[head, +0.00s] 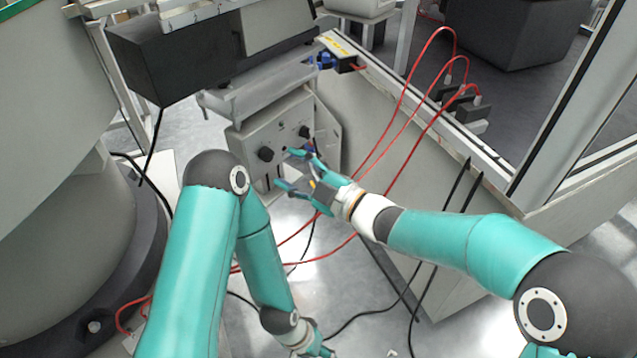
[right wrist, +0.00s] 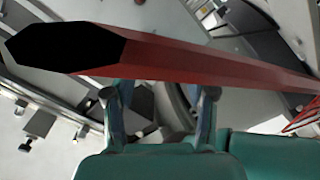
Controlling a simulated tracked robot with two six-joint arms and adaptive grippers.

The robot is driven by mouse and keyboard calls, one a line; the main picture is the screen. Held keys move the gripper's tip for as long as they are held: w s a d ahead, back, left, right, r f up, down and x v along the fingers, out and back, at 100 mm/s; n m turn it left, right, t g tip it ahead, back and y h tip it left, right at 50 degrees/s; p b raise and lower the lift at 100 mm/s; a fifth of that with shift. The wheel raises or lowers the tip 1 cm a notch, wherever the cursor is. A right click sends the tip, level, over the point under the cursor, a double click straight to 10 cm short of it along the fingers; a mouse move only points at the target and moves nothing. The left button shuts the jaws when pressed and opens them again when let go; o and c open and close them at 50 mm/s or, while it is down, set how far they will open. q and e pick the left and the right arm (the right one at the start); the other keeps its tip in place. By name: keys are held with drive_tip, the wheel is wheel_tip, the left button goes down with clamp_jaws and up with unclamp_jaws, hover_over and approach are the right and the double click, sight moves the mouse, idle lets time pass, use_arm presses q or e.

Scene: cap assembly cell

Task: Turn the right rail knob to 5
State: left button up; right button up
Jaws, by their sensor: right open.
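A grey control box (head: 255,140) under the rail has two dark knobs on its front. The left knob is (head: 265,154); the right knob (head: 304,131) sits higher in the picture. Scale marks are too small to read. My right gripper (head: 285,168) is open in front of the box, its fingertips close to the panel below the knobs. I cannot tell whether it touches anything. Its two fingers also show apart in the right wrist view (right wrist: 161,100), with no knob clear between them. My left gripper (head: 318,349) is at the bottom edge, mostly cut off.
Red cables (head: 395,135) arc over the cell wall (head: 420,180) beside my right arm. A thick red bar-like thing with a black end (right wrist: 200,62) crosses close before the right wrist camera. A dark block (head: 175,55) stands above left of the box. Black cables lie on the floor.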

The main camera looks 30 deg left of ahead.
drive_tip(key=v, duration=0.7)
drive_tip(key=shift+d, duration=0.2)
drive_tip(key=shift+s, duration=0.1)
